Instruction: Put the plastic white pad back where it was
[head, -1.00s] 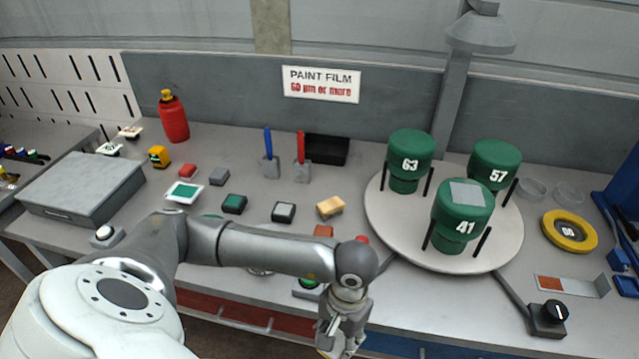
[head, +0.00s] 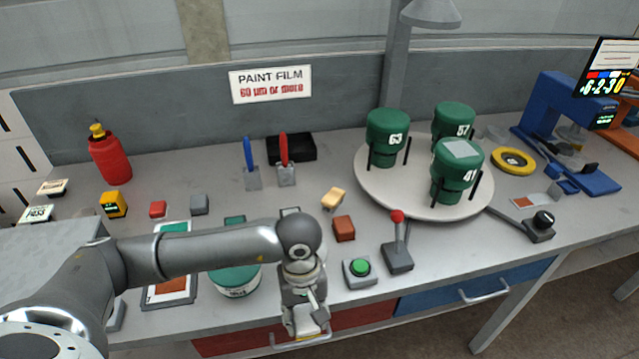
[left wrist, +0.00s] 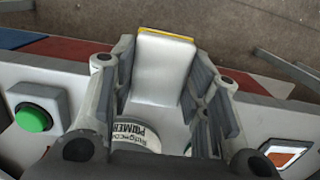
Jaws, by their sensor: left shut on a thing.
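A flat white pad (left wrist: 163,68) with a yellow edge is between the fingers of my left gripper (left wrist: 165,95) in the left wrist view. In the head view, my left gripper (head: 305,318) hangs down in front of the table's front edge, shut on the pad, and only a pale, yellowish bit of it shows below the fingers. My right gripper is in neither view.
A green button (head: 360,267) and a red-topped lever (head: 397,240) stand right of my gripper. Green cylinders (head: 459,170) stand on a round turntable (head: 425,205).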

